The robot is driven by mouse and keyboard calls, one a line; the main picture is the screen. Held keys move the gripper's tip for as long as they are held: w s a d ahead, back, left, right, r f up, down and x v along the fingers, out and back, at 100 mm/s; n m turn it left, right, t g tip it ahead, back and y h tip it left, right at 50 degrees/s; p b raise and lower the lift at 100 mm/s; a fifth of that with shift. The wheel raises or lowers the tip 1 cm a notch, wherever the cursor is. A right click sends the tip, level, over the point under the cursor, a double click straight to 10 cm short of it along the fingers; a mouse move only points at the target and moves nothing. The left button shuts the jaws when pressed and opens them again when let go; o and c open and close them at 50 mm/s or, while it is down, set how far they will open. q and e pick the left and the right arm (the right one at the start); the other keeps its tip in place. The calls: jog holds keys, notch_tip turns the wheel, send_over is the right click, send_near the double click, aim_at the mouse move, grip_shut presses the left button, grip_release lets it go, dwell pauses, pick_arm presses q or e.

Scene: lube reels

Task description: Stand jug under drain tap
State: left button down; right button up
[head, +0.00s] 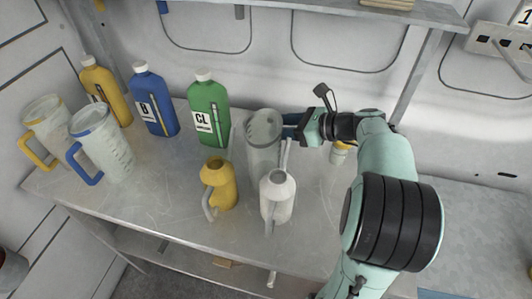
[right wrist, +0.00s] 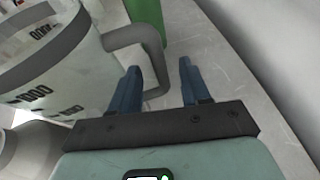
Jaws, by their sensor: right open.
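A clear measuring jug with a grey rim and grey handle (head: 262,150) stands upright on the metal table, right of the green bottle. In the right wrist view this jug (right wrist: 65,70) fills the left side, and its grey handle (right wrist: 150,62) reaches in between my fingers. My right gripper (head: 291,124) is at the jug's right side; its blue fingers (right wrist: 160,88) are open, with the handle between them and no visible grip. Two more clear jugs, one with a yellow handle (head: 43,128) and one with a blue handle (head: 103,145), stand at the left. I cannot make out a drain tap. My left gripper is not in view.
Yellow (head: 104,92), blue (head: 155,102) and green (head: 208,108) bottles stand along the back. A yellow can (head: 219,184) and a white can (head: 278,197) stand in front of the grey jug. The table's (head: 150,207) front-left surface is clear. A shelf (head: 290,8) hangs above.

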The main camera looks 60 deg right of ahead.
jog(key=shift+w+f, duration=0.15)
jog(key=shift+w, duration=0.2)
grip_shut()
